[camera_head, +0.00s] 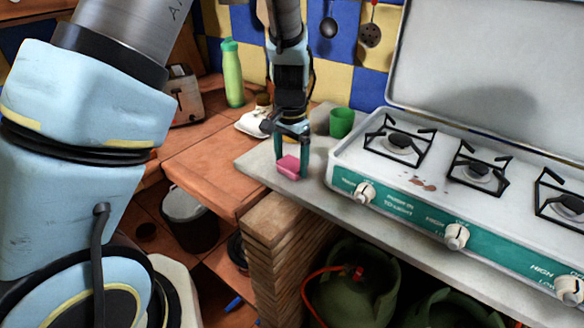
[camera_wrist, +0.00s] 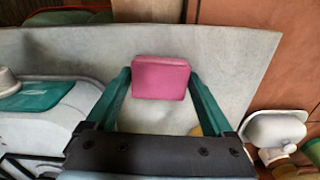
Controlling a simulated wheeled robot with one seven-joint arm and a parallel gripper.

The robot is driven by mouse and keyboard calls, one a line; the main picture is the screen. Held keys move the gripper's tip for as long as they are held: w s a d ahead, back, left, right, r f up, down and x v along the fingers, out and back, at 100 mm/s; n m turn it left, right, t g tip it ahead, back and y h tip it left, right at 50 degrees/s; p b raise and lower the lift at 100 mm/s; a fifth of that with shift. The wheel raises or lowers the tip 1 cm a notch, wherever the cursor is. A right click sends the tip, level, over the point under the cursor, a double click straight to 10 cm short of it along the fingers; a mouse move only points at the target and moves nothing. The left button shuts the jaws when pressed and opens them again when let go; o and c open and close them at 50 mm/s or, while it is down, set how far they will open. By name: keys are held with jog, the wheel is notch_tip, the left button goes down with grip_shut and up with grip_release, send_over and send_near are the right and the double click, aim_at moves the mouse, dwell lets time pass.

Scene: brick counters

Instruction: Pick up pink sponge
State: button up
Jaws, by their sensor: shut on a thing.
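The pink sponge (camera_head: 288,166) is a small block at the front left corner of the grey counter, beside the stove. In the wrist view the pink sponge (camera_wrist: 161,77) sits between the tips of my two green fingers, which meet its left and right sides. My gripper (camera_head: 292,152) points down and is shut on the sponge. I cannot tell whether the sponge touches the counter or is slightly above it.
The white gas stove (camera_head: 430,185) stands close on the right. A green cup (camera_head: 342,122) is behind my gripper, and a white dish (camera_head: 252,123) lies to its left. A green bottle (camera_head: 232,75) stands farther back. The counter's front edge (camera_head: 262,187) is close to the sponge.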

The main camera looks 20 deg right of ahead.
aim_at(291, 164)
jog(key=c, duration=0.4)
notch_tip(291, 164, up, 10)
jog(key=shift+r+b, duration=0.1)
jog(key=shift+b, duration=1)
